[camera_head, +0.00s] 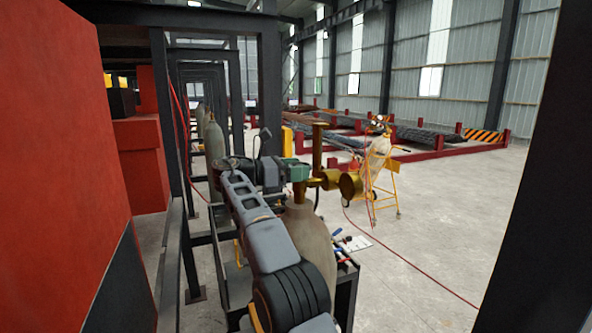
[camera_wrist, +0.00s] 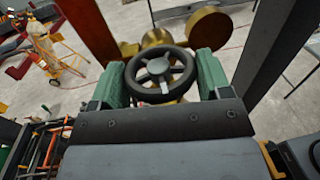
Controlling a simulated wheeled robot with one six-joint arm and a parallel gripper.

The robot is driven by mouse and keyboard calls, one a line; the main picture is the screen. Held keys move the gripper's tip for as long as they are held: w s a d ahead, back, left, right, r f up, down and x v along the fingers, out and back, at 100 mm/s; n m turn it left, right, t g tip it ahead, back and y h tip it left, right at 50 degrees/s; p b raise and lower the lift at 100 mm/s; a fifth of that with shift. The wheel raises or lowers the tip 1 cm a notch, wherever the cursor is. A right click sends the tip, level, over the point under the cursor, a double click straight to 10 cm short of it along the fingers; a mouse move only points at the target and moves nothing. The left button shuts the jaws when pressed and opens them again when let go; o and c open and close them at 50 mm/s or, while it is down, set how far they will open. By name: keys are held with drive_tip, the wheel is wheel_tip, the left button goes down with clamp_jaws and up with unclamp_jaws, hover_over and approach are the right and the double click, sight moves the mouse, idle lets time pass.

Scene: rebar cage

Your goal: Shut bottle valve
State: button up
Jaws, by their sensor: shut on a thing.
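A tan gas bottle (camera_head: 312,238) stands upright, partly hidden behind my arm in the head view. Brass valve and regulator parts (camera_head: 347,184) sit at its top, and they also show beyond the wheel in the wrist view (camera_wrist: 210,27). The black spoked valve handwheel (camera_wrist: 158,67) lies between the green finger pads of my gripper (camera_wrist: 164,78), one pad on each side. My gripper is shut on the handwheel. In the head view my gripper (camera_head: 299,172) is at the bottle's top, and the handwheel is hidden there.
A tool tray (camera_wrist: 45,150) with several tools lies beside the bottle. A yellow cart (camera_head: 384,185) with another bottle stands farther back on the floor. Dark steel posts (camera_head: 270,80) and a large red block (camera_head: 60,150) stand at left. The floor at right is open, crossed by a red hose (camera_head: 410,262).

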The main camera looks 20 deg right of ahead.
idle(0.3)
drive_tip(key=o, duration=0.9)
drive_tip(key=shift+a, duration=0.15)
